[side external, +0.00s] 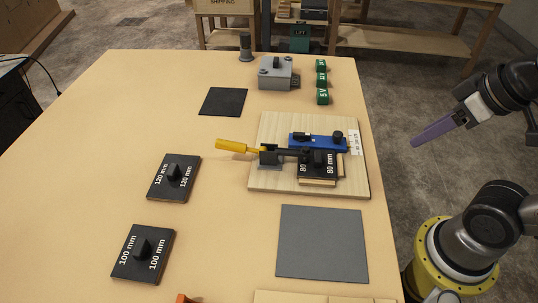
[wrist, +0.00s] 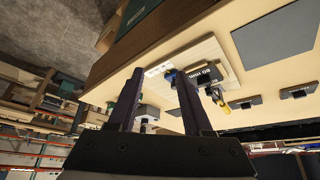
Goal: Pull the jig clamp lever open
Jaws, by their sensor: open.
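The jig (side external: 264,184) is a pale wooden board on the table. Its clamp has a yellow-handled lever (side external: 236,147) lying low and pointing left. The lever's dark arm reaches right over a black 80 mm block (side external: 318,163). A blue piece (side external: 312,141) sits behind the block. My gripper (side external: 415,143) is off the table's right edge, empty and well apart from the lever. In the wrist view my gripper (wrist: 160,85) has its two fingers spread, with the jig (wrist: 230,72) beyond and the yellow handle (wrist: 226,108) right of the fingers.
Black 120 mm (side external: 160,190) and 100 mm (side external: 128,262) blocks lie left of the jig. A grey mat (side external: 322,245) is in front.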

